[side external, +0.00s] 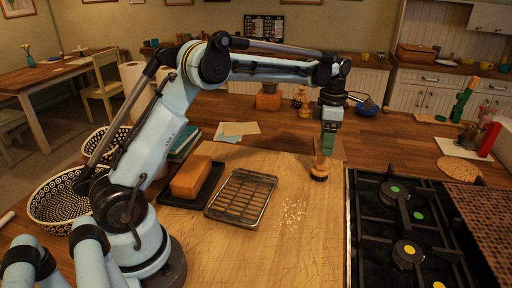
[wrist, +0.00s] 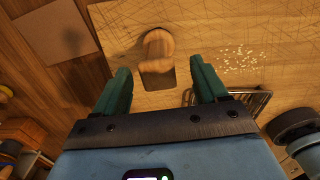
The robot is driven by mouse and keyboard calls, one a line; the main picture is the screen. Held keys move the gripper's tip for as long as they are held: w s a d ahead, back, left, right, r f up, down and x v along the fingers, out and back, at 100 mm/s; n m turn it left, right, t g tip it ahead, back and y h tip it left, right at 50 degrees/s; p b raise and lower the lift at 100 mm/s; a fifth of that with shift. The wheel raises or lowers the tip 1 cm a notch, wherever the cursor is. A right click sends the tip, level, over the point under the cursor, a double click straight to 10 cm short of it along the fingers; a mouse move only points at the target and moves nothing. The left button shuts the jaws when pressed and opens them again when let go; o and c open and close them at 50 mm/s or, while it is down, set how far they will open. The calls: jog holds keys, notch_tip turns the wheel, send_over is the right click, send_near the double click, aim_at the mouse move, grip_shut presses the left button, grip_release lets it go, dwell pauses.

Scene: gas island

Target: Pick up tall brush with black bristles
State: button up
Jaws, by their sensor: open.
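The tall brush (side external: 320,170) stands on the wooden board near its right edge in the side external view. It has a light wooden handle and a dark base; its bristles are too small to make out. My gripper (side external: 326,150) points down right above it, with green fingers around or just over the handle's top. In the wrist view, the brush's rounded wooden top (wrist: 158,43) shows between and a little beyond the fingertips of my gripper (wrist: 159,68). The fingers are apart and I see no contact with the brush.
A black gas hob (side external: 410,225) lies to the right of the brush. A wire rack (side external: 241,196) and a dark tray with an orange-brown block (side external: 191,178) lie to the left. Scattered crumbs (side external: 293,214) lie on the board (side external: 280,250) in front.

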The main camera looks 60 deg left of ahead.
jog(key=f, duration=0.4)
jog(key=shift+a, duration=0.25)
jog(key=c, duration=1)
jog(key=shift+r, duration=0.15)
jog(key=shift+c, duration=0.2)
notch_tip(320, 180, up, 4)
jog(key=shift+r, duration=0.1)
jog(key=s+d+r, duration=0.4)
jog(key=d+r, duration=0.2)
jog(key=d, duration=0.4)
jog(key=shift+s+d+r, duration=0.25)
jog(key=shift+d, duration=0.15)
